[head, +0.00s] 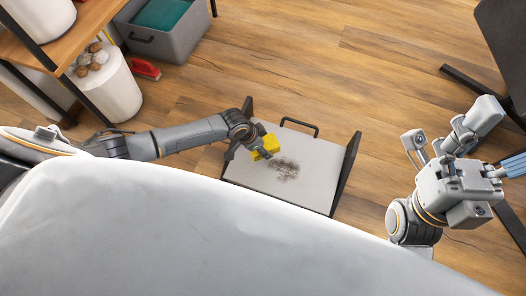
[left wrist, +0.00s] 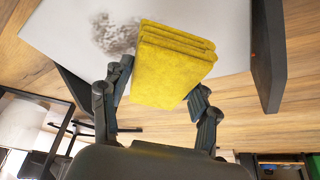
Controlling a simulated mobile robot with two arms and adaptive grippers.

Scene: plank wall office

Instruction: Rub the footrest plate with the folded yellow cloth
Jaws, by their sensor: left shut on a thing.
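The footrest (head: 311,158) stands on the floor, with a light grey plate between dark side panels and a dark handle at its far edge. A dark smudge (head: 286,169) lies near the middle of the plate. My left gripper (head: 256,152) is shut on the folded yellow cloth (head: 267,145), over the plate's left part, beside the smudge. In the left wrist view the cloth (left wrist: 173,65) sits between the fingers with the smudge (left wrist: 115,33) near it. Whether the cloth touches the plate is unclear. My right gripper (head: 472,128) is raised at the right, away from the footrest; its finger opening is unclear.
A wooden shelf (head: 87,22) with white containers stands at the upper left. A grey bin (head: 176,42) and a red brush (head: 145,69) are on the floor beside it. Dark furniture legs (head: 482,84) are at the right. The floor around the footrest is mostly clear.

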